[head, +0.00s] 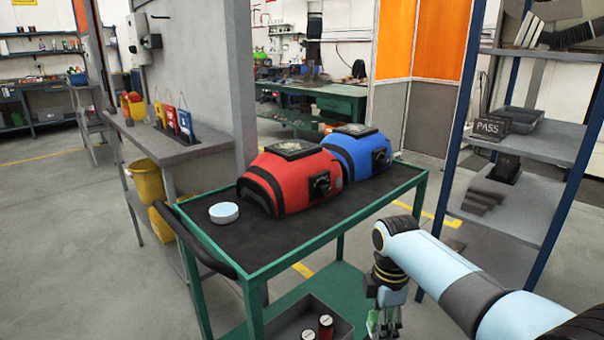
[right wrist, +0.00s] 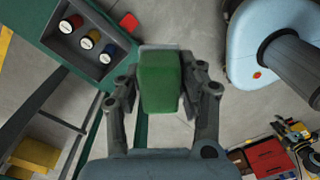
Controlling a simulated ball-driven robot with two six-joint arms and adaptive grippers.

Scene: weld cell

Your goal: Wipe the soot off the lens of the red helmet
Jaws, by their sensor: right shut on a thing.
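The red helmet (head: 283,187) lies on the dark top of the green cart (head: 262,275), its black-framed lens (head: 294,149) facing up. The lens looks dark and speckled; I cannot tell how much of that is soot. My right gripper (head: 384,318) hangs low, right of the cart and well apart from the helmet. In the right wrist view this gripper (right wrist: 160,85) is shut on a green block (right wrist: 160,82) with a pale edge, like a sponge or pad. My left gripper is not in view.
A blue helmet (head: 352,154) stands right behind the red one. A round white lidded thing (head: 224,213) sits at the cart top's left. A grey bin (right wrist: 68,45) with three cans is on the lower shelf. A shelf rack (head: 535,200) stands at right.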

